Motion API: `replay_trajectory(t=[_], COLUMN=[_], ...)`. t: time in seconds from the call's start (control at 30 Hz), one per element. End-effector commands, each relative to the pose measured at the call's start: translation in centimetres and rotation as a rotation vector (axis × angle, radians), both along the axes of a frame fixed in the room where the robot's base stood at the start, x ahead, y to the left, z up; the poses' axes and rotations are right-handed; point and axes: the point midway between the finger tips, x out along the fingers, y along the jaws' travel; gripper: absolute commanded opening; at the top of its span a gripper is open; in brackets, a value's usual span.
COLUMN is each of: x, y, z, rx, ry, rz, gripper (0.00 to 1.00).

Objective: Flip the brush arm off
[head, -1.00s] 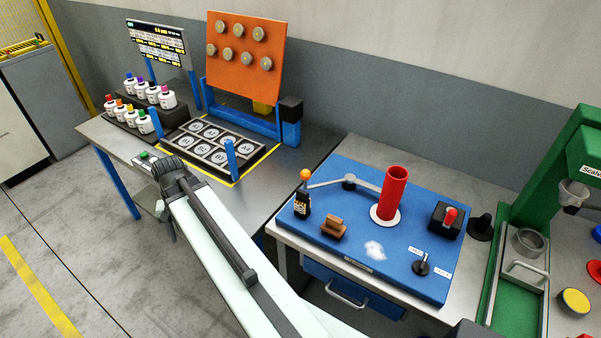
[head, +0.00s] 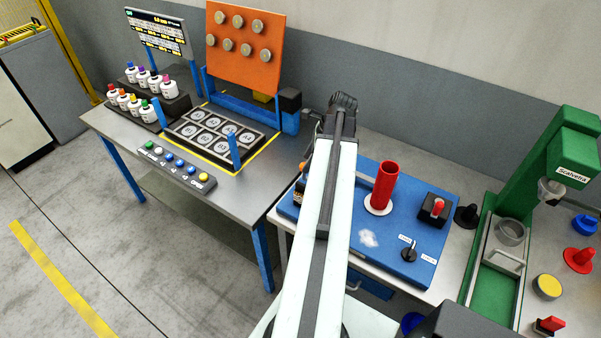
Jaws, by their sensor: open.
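The blue board (head: 395,262) lies on the bench in front of me and carries a red tube (head: 384,186) on a white disc. A thin grey swing arm (head: 366,178) reaches to the tube; its pivot is hidden behind my arm. A small black lever (head: 409,254) stands at the front right between two white labels too small to read. I cannot tell which of these is the brush arm. My gripper (head: 312,122) is open beyond the board's back left, apart from the tube and lever. Its fingers are small and partly hidden.
A green stand (head: 505,180) is further right. An orange peg panel (head: 245,50) and a grey bench (head: 222,200) with buttons are on the left. The board's front right is uncovered.

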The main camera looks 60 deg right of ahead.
Motion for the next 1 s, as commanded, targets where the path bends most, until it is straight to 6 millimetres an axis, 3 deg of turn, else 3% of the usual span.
replay_trajectory(t=[0.03, 0.3, 0.63, 0.83, 1.0], x=[0.3, 1.9, 2.4, 2.4, 2.4], y=[0.2, 1.0, 1.2, 1.2, 1.2], z=[-1.4, -5.8, -6.1, -6.1, -6.1], rx=[-0.001, -0.002, -0.002, -0.002, -0.002], ry=[0.0, 0.001, 0.001, 0.001, 0.001], rz=[0.002, 0.003, 0.004, 0.004, 0.004], gripper=[0.51, 0.51, 0.51, 0.0, 0.0])
